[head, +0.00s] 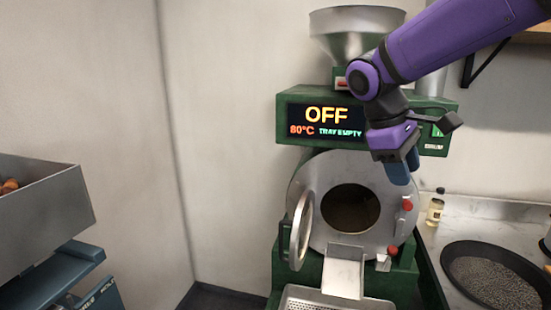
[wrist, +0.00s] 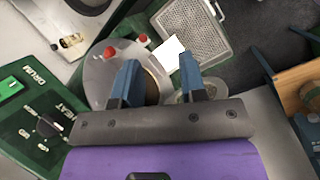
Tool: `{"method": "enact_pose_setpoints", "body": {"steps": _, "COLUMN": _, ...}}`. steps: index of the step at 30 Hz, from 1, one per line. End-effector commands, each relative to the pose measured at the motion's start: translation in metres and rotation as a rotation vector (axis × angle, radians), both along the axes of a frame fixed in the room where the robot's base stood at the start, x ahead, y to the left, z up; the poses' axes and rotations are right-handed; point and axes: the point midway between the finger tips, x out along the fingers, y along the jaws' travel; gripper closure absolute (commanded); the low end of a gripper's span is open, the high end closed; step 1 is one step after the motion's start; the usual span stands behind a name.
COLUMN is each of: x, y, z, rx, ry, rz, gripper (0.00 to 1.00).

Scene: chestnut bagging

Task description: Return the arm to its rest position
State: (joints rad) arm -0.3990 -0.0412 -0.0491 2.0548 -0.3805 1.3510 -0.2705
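My purple arm (head: 450,38) reaches in from the upper right in the head view. My gripper (head: 400,172) hangs in front of the green roaster, pointing down, over the upper right of the round metal drum front (head: 375,172). In the wrist view my gripper's two blue fingers (wrist: 162,85) stand well apart with nothing between them. The drum front and its open hatch lie beyond the fingers there. I see nothing held.
The roaster display (head: 327,119) reads OFF, 80°C, TRAY EMPTY. Its round glass door (head: 302,230) stands open. A chute (head: 343,272) leads to a perforated tray (head: 325,298). Right are a bottle (head: 436,207) and dark pan (head: 450,262). A grey bin (head: 45,215) stands left.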

Motion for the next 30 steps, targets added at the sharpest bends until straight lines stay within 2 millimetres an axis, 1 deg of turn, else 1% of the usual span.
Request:
{"method": "enact_pose_setpoints", "body": {"steps": 1, "x": -0.013, "y": -0.01, "z": 0.005, "rx": 0.036, "ry": -0.035, "rz": -0.036, "gripper": 0.61}}
{"method": "enact_pose_setpoints", "body": {"steps": 3, "x": -0.028, "y": -0.02, "z": 0.009, "rx": 0.086, "ry": -0.083, "rz": -0.088, "gripper": 0.61}}
{"method": "enact_pose_setpoints", "body": {"steps": 9, "x": -0.073, "y": -0.043, "z": 0.015, "rx": 0.223, "ry": -0.227, "rz": -0.237, "gripper": 0.61}}
{"method": "enact_pose_setpoints", "body": {"steps": 18, "x": -0.138, "y": -0.063, "z": 0.012, "rx": 0.41, "ry": -0.458, "rz": -0.466, "gripper": 0.61}}
{"method": "enact_pose_setpoints", "body": {"steps": 21, "x": -0.155, "y": -0.066, "z": 0.008, "rx": 0.462, "ry": -0.528, "rz": -0.533, "gripper": 0.61}}
{"method": "enact_pose_setpoints", "body": {"steps": 24, "x": -0.168, "y": -0.068, "z": 0.005, "rx": 0.503, "ry": -0.585, "rz": -0.587, "gripper": 0.61}}
{"method": "enact_pose_setpoints", "body": {"steps": 27, "x": -0.176, "y": -0.068, "z": 0.002, "rx": 0.53, "ry": -0.623, "rz": -0.622, "gripper": 0.61}}
{"method": "enact_pose_setpoints", "body": {"steps": 30, "x": -0.179, "y": -0.069, "z": 0.0, "rx": 0.542, "ry": -0.641, "rz": -0.64, "gripper": 0.61}}
